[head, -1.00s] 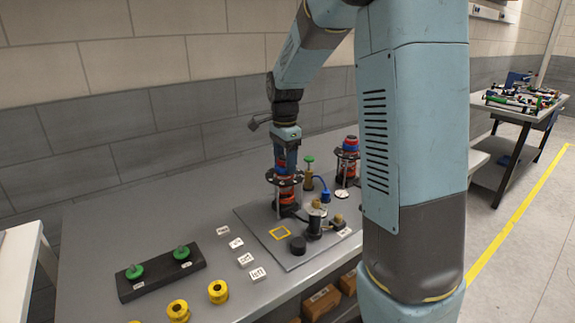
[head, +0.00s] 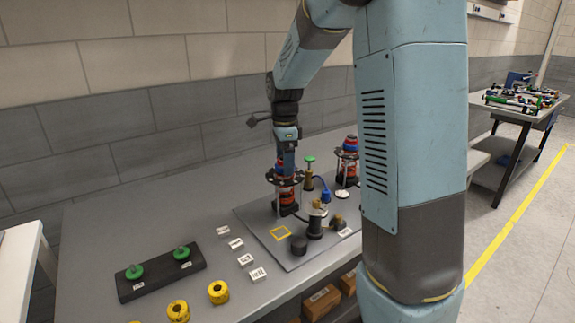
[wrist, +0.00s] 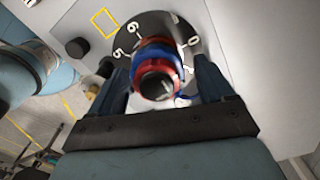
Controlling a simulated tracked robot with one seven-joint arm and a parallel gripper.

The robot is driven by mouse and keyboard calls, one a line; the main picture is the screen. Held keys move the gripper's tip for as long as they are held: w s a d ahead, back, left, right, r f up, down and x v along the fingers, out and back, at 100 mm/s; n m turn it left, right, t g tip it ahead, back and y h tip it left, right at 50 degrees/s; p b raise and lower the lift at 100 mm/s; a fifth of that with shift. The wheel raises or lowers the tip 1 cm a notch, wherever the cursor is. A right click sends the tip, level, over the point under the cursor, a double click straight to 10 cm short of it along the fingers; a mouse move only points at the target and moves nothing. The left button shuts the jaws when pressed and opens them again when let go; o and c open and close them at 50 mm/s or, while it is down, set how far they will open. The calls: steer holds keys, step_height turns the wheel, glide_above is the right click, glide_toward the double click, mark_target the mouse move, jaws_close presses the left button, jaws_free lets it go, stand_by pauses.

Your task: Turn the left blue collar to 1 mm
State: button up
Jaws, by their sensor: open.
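The left fixture is an upright post with a blue collar (wrist: 177,67) and red parts above a round dark dial plate (wrist: 128,42) with white numbers around its edge. In the wrist view a red ring with a dark round top (wrist: 157,86) partly hides the blue collar. My gripper (wrist: 161,82) points down over this post. Its two fingers stand on either side of the collar, open; I cannot tell if either touches it. In the head view my gripper (head: 286,165) hides much of the left post, and the collar's setting cannot be read.
A similar fixture (head: 348,160) with a blue and red top stands to the right. A green-topped post (head: 309,172) and a blue-capped part are close by. A black block with green knobs (head: 160,270), yellow spools (head: 218,292) and white labels lie left on the bench (head: 120,225).

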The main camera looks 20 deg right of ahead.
steer(key=shift+m, duration=1.8)
steer(key=c, duration=1)
steer(key=shift+r+n, duration=0.1)
steer(key=shift+n, duration=0.6)
steer(key=o, duration=0.9)
steer(key=shift+w, duration=0.1)
steer(key=shift+o, duration=0.5)
steer(key=shift+r, duration=3.4)
